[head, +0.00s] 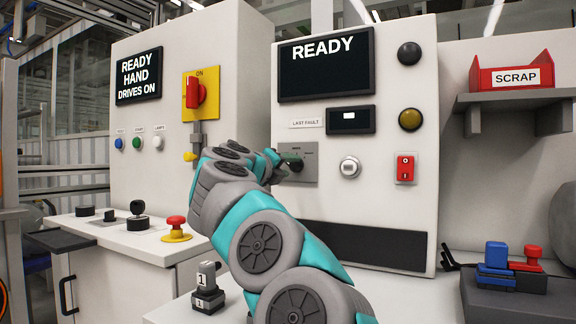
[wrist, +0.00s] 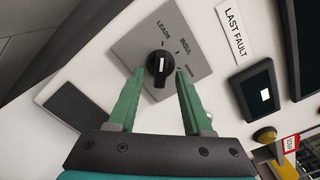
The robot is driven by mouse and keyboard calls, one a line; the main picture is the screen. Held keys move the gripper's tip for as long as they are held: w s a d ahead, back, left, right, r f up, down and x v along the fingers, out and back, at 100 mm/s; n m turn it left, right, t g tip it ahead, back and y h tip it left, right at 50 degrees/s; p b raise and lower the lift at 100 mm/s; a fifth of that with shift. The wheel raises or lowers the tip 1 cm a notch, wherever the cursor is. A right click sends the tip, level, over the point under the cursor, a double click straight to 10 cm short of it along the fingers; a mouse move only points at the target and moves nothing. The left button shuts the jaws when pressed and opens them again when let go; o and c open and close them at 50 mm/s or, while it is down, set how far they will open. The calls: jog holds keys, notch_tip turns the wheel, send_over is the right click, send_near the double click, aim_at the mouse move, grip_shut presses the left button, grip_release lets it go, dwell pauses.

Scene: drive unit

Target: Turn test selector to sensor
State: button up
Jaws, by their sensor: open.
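The test selector is a dark round knob with a white mark, seen in the wrist view (wrist: 158,64) on a grey plate (wrist: 135,45). The plate reads LEADS and INSUL; a third label by the right finger is too small to read. The white mark runs roughly up and down in the picture, seemingly nearer the LEADS side; its exact setting is hard to tell. My gripper (wrist: 160,80) is open, its green fingers on either side of the knob, with no clear contact. In the head view the selector plate (head: 306,158) shows, with the knob partly hidden by my gripper (head: 282,162).
A LAST FAULT display (head: 350,120), a white round knob (head: 349,167) and a red switch (head: 405,168) are right of the selector. The screen (head: 326,66) above reads READY. A red emergency button (head: 176,224) and a numbered block (head: 207,288) stand lower left.

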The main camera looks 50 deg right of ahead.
jog(key=shift+d, duration=0.25)
grip_shut()
dwell(0.5)
